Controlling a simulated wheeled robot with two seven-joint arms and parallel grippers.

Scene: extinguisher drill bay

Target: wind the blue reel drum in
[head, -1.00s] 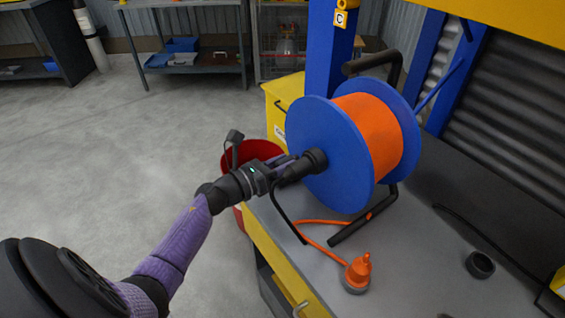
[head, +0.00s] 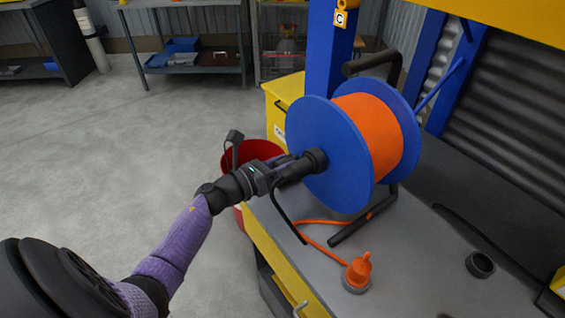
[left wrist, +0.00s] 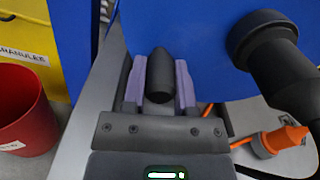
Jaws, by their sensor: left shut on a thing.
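The blue reel drum (head: 330,150), wound with orange cable (head: 372,135), stands on a black tube frame (head: 350,232) on the grey bench. A black hub and crank (head: 316,160) stick out of its near left face. My left gripper (head: 285,170) is at this crank in front of the drum face. In the left wrist view its purple fingers (left wrist: 160,88) are shut on a black crank handle (left wrist: 159,75), beside the drum's blue face (left wrist: 180,30). The orange cable end with its plug (head: 357,270) rests on the bench. My right gripper is not in view.
A red bin (head: 262,155) stands on the floor left of the bench, by a yellow cabinet (head: 285,95). A blue post (head: 332,60) rises behind the drum. A small black ring (head: 480,264) lies on the bench at right. The floor at left is clear.

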